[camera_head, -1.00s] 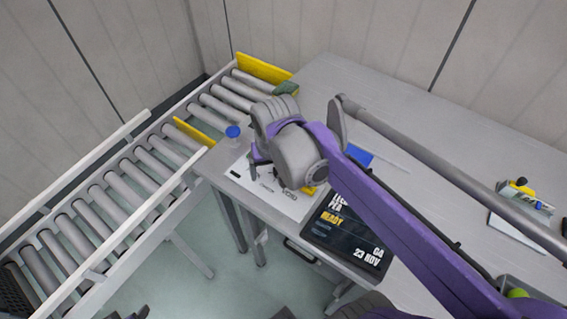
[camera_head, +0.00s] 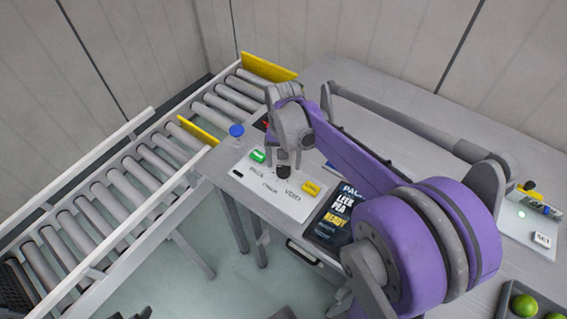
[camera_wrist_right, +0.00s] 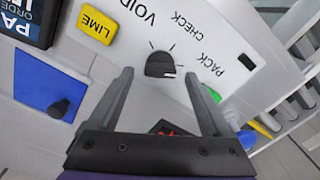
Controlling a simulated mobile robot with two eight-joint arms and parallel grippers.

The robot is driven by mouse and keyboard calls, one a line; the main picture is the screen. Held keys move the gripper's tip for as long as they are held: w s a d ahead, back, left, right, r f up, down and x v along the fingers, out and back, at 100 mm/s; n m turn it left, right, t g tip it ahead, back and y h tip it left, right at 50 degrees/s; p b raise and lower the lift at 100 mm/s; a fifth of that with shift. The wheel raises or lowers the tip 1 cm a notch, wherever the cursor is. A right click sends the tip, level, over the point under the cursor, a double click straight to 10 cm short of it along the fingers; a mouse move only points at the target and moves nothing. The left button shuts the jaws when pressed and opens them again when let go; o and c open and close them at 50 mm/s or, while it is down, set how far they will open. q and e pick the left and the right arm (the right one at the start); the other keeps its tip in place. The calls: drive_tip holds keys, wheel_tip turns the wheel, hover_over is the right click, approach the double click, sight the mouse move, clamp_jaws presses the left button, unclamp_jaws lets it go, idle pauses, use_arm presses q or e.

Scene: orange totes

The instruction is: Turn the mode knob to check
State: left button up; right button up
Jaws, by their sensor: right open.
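The black mode knob (camera_wrist_right: 160,64) sits on a white panel (camera_wrist_right: 237,45) marked VOID, CHECK and PACK in the right wrist view. It has a small white mark on its right side there; I cannot tell for sure which word it points to. In the head view the knob (camera_head: 283,172) is partly hidden under my right gripper (camera_head: 282,163). In the right wrist view my right gripper (camera_wrist_right: 158,75) is open, its fingertips on either side of the knob, with gaps to it. My left gripper cannot be made out.
On the panel are a green button (camera_head: 257,156) and a yellow LIME button (camera_head: 311,188). A dark order screen (camera_head: 333,217) stands to the right. A blue-capped item (camera_head: 236,131) stands behind the panel's left end. A roller conveyor (camera_head: 120,185) runs along the left.

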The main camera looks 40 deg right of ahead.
drive_tip(key=shift+f, duration=0.6)
clamp_jaws()
drive_tip(key=shift+n, duration=0.3)
drive_tip(key=n, duration=0.5)
drive_tip(key=shift+n, duration=0.3)
drive_tip(key=n, duration=0.5)
drive_tip(key=shift+a, duration=0.1)
drive_tip(key=shift+n, duration=0.4)
